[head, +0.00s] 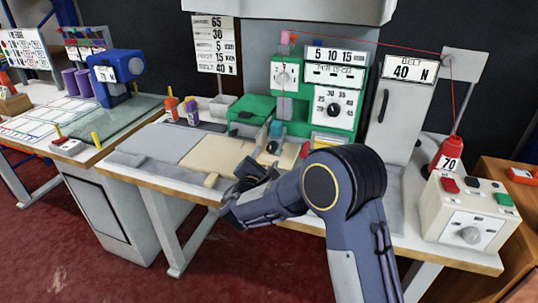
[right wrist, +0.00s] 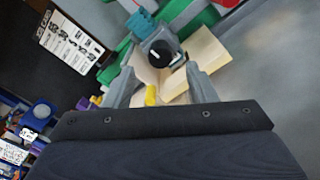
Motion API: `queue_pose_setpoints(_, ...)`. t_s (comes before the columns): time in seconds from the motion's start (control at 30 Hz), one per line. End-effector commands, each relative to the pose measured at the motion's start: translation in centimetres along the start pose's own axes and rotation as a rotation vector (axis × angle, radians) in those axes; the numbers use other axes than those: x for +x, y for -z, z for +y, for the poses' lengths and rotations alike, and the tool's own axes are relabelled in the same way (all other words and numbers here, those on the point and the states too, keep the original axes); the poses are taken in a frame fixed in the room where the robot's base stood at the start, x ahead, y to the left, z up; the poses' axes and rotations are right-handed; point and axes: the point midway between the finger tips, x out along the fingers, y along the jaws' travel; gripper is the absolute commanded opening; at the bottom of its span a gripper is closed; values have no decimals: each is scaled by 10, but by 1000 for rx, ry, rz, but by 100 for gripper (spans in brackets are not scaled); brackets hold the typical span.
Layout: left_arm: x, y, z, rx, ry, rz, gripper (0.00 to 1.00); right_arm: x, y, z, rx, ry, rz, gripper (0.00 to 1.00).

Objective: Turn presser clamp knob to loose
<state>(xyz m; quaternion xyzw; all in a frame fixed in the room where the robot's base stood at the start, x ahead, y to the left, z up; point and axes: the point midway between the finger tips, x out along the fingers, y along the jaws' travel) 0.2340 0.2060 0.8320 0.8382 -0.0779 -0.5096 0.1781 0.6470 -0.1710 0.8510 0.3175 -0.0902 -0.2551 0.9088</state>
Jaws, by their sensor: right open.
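The presser clamp knob (right wrist: 160,54) is a round black knob with a white mark, set in a grey housing below a teal part (right wrist: 142,22) of the green sewing machine. In the head view the small dark knob (head: 272,147) shows low at the machine's front, under the teal part. My right gripper (head: 252,174) is open and empty in front of it. In the right wrist view its fingers (right wrist: 160,70) stand either side of the knob's line, apparently short of it, with no clear contact. My left gripper is not in view.
The green machine (head: 259,106) carries a dial. A control box (head: 469,212) and red cone (head: 451,150) stand at right.

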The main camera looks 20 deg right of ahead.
Motion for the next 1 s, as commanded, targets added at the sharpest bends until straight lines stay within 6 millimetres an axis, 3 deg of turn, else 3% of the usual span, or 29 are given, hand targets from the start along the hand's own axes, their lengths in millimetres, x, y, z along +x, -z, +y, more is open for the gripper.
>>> queue_pose_setpoints(0.23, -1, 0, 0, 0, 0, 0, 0, 33, 0, -1, 1, 3, 0, 51)
queue_pose_setpoints(0.6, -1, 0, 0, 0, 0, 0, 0, 39, 0, -1, 0, 2, 1, 50)
queue_pose_setpoints(0.93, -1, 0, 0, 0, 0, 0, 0, 38, 0, -1, 1, 2, 1, 6)
queue_pose_setpoints(1.0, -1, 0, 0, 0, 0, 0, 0, 38, 0, -1, 0, 2, 1, 6)
